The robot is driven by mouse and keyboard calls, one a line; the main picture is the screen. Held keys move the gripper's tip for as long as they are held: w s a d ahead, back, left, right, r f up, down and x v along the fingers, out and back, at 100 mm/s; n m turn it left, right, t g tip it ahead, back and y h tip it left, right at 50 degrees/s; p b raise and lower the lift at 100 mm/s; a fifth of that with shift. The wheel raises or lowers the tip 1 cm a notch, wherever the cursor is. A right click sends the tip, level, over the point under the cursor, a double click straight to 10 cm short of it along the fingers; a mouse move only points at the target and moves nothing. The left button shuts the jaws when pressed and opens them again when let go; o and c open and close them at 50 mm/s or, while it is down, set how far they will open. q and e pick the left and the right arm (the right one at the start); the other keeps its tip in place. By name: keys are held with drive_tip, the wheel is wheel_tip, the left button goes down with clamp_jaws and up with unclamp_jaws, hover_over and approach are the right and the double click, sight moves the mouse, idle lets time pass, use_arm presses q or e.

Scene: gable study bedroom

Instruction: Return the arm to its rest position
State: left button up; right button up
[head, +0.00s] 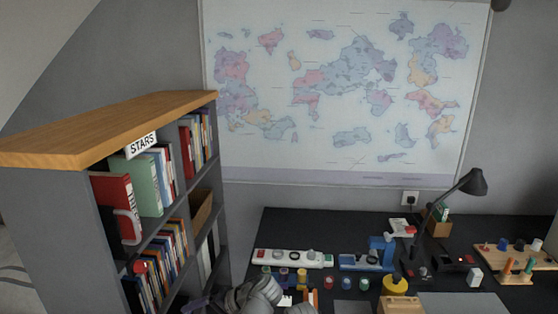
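A grey arm of mine (255,297), most likely the left, shows at the bottom edge, left of the middle. A dark end piece that looks like my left gripper (197,303) points left, in front of the lower part of the bookshelf (95,128). Its fingers are too small and cut off to tell open from shut, and I see nothing clearly held in it. My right gripper is not in view.
The bookshelf, with a STARS label (141,145), holds books close by on the left. A dark desk (340,222) carries a power strip (292,258), a blue device (380,255), several small jars, a lamp (473,183) and a wooden peg rack (515,277). A map (340,90) hangs behind.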

use_arm(q)
drive_tip(key=s+d+f+m+g+h+p, duration=0.1)
drive_tip(key=s+d+h, duration=0.3)
drive_tip(key=d, duration=0.4)
drive_tip(key=s+d+f+m+h+p, duration=0.1)
drive_tip(key=s+d+f+h, duration=0.3)
drive_tip(key=d, duration=0.4)
drive_tip(key=shift+s+m+g+h+p, duration=0.35)
drive_tip(key=shift+s+h+p, duration=0.4)
drive_tip(key=shift+s, duration=0.5)
